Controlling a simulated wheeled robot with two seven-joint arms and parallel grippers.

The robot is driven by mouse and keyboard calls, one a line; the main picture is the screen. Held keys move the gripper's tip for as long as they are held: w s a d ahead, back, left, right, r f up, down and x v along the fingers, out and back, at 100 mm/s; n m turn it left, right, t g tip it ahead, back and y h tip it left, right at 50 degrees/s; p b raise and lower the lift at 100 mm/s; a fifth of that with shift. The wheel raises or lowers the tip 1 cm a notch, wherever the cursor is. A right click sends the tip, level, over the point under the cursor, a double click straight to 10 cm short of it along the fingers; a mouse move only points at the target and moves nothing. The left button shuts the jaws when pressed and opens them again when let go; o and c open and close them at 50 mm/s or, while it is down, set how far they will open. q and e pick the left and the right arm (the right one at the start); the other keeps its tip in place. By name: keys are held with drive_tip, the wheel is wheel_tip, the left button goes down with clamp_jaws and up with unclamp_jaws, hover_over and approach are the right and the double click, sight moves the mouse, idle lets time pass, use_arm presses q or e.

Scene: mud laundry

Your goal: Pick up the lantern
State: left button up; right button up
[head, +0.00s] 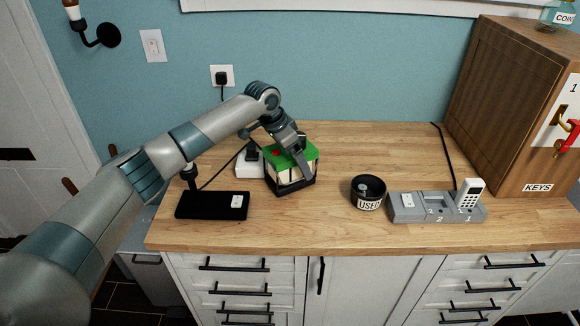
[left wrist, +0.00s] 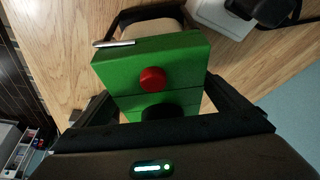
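The lantern (head: 281,174) stands upright on the wooden counter, with a green top, pale sides and a black base. In the left wrist view its green top (left wrist: 125,66) carries a red button (left wrist: 152,79), and a dark handle shows beyond its far edge. My left gripper (head: 292,158) reaches down over the lantern from above. Its two fingers straddle the green top, one on each side, and look open with small gaps beside the lid. In the head view one finger lies in front of the lantern; the other is mostly hidden. My right gripper is out of view.
A black tray (head: 212,206) with a small white item lies left of the lantern, and a white box (head: 245,167) with a cord stands behind it. To the right are a black "USED" cup (head: 368,192), a grey dock (head: 437,208) and a wooden key cabinet (head: 510,100).

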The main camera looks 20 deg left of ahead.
sight(311, 152)
use_arm(q)
drive_tip(key=shift+r, duration=0.1)
drive_tip(key=c, duration=1.6)
drive_tip(key=shift+r, duration=0.15)
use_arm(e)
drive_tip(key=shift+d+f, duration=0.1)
